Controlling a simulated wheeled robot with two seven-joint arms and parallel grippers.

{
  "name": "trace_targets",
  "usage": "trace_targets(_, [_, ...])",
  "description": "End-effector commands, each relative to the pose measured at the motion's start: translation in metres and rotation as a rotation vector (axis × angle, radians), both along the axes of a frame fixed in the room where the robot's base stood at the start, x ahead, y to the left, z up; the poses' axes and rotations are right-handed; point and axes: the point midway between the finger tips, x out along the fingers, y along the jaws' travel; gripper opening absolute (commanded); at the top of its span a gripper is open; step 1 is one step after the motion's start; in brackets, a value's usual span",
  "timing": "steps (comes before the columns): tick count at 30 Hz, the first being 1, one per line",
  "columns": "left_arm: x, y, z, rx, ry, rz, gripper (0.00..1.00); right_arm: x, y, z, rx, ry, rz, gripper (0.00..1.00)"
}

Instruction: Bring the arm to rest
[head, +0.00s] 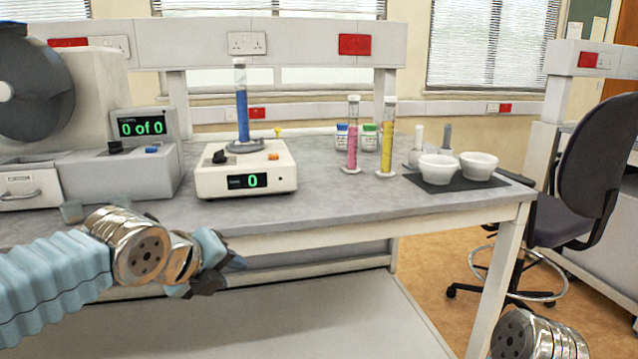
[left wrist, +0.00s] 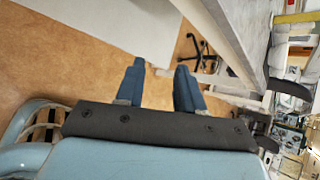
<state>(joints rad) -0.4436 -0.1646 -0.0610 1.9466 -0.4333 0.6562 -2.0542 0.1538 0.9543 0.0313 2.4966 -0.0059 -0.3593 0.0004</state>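My left gripper (head: 222,258) is in front of the lab bench (head: 330,200), near its front edge, with the arm coming in from the left. In the left wrist view my left gripper (left wrist: 158,85) has its two blue fingers apart, with nothing between them. Floor, the bench edge and a chair base show beyond the fingers. Part of my right arm (head: 540,338) shows at the bottom right of the head view; its gripper is out of the picture.
On the bench stand a balance (head: 246,180) with a blue-filled cylinder (head: 242,108), a counter machine (head: 120,170), pink (head: 352,140) and yellow (head: 387,143) cylinders, and white mortars (head: 438,168) on a dark mat. A swivel chair (head: 585,170) stands at right. The bench's front middle is clear.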

Motion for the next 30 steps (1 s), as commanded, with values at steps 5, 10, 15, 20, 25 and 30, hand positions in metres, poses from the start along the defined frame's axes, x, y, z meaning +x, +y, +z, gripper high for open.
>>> trace_targets(5, [0.03,-0.034,-0.157,-0.343,0.357,0.356,0.37,0.0,0.0,0.0,0.0,0.0,0.0,0.43])
trace_targets(10, [0.01,-0.046,-0.306,-0.665,0.691,0.845,0.37,0.0,0.0,0.0,0.0,0.0,0.0,0.43])
trace_targets(15, [-0.057,-0.047,-0.433,-0.933,0.967,1.47,0.37,0.0,0.0,0.0,0.0,0.0,0.0,0.43])
trace_targets(20, [-0.128,-0.048,-0.504,-1.079,1.083,2.01,0.37,0.0,0.0,0.0,0.0,0.0,0.0,0.43])
trace_targets(25, [-0.168,-0.049,-0.53,-1.141,1.095,2.318,0.37,0.0,0.0,0.0,0.0,0.0,0.0,0.43])
trace_targets(30, [-0.173,-0.049,-0.533,-1.152,1.092,2.367,0.37,0.0,0.0,0.0,0.0,0.0,0.0,0.43])
